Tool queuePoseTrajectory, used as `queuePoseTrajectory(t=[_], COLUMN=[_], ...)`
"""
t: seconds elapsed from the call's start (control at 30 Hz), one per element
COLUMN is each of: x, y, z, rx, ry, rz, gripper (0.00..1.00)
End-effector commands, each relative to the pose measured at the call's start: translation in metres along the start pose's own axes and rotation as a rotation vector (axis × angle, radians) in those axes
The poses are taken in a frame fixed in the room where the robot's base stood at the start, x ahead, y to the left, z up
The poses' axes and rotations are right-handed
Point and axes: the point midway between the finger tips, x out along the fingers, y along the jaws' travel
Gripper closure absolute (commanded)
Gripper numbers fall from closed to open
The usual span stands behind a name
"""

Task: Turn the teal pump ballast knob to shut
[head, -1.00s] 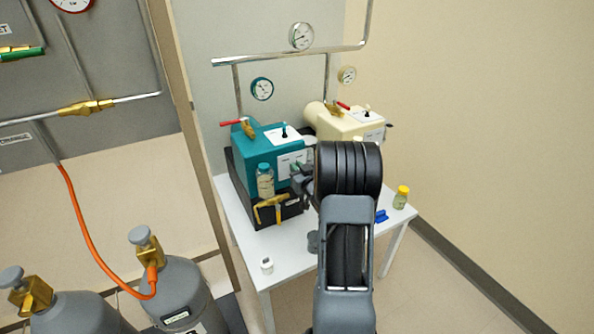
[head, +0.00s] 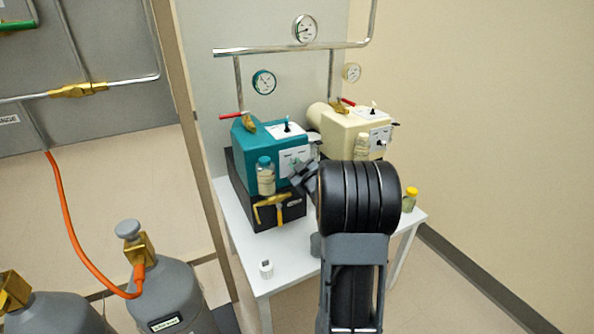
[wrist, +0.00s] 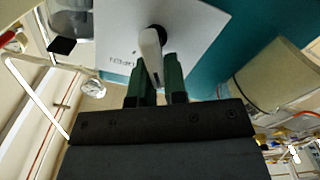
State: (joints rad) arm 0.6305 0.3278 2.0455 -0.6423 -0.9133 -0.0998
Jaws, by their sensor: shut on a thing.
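The teal pump (head: 248,142) stands on a black base on the white table, with a white panel on its front. In the wrist view, the ballast knob (wrist: 152,50) is a pale lever on a dark hub on that white panel (wrist: 115,40). My gripper (wrist: 158,68) has its two green fingers either side of the lever, shut on it. In the head view my gripper (head: 301,176) is at the pump's front panel, rolled at a slant.
A cream pump (head: 340,128) stands to the right. A teal-capped jar (head: 265,178) and a yellow bracket (head: 270,207) are close left of my gripper. A yellow-capped jar (head: 410,201) and a small white item (head: 266,268) are on the table (head: 240,228). Gas cylinders (head: 170,290) stand left.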

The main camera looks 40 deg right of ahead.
Motion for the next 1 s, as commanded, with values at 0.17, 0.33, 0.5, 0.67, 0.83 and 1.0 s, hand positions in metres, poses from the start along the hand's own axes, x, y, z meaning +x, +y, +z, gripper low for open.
queuePoseTrajectory(t=[0.17, 0.33, 0.5, 0.67, 0.83, 1.0], x=[0.0, 0.0, 0.0, 0.0, 0.0001, -0.0046], y=[-0.0004, -0.0004, -0.0005, -0.0004, -0.0004, 0.0], z=[0.0002, 0.0001, 0.0001, 0.0001, 0.0, 0.0], rx=[-0.011, -0.011, -0.01, -0.009, -0.009, -0.009], ry=[-0.001, -0.002, -0.001, -0.001, -0.001, -0.001], rz=[-0.001, -0.002, -0.002, -0.001, -0.001, -0.001], gripper=[1.0, 1.0, 0.79, 0.63, 0.62, 0.62])
